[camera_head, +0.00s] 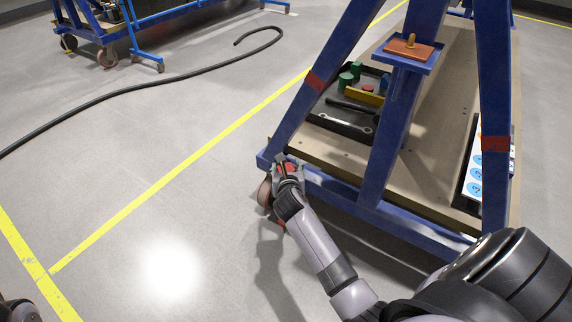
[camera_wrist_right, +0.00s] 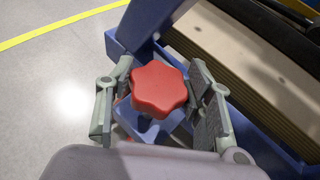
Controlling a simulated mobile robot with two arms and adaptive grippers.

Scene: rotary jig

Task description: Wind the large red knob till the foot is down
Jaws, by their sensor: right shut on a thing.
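The large red knob (camera_wrist_right: 158,88) has a lobed rim and sits at the lower corner of the blue jig frame (camera_head: 340,190). In the right wrist view it lies between the two fingers of my right gripper (camera_wrist_right: 160,100). In the head view my right gripper (camera_head: 288,170) is shut on the knob, and only a little of the red knob (camera_head: 289,168) shows between the fingers. A caster wheel (camera_head: 264,192) is beside the gripper, below the frame corner. The foot is hidden, and I cannot tell its height.
A wooden shelf (camera_head: 430,165) on the frame carries a dark tray (camera_head: 345,128) with tools and coloured parts. A black hose (camera_head: 150,83) lies on the floor at the left. The floor left of the yellow line (camera_head: 170,183) is largely clear.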

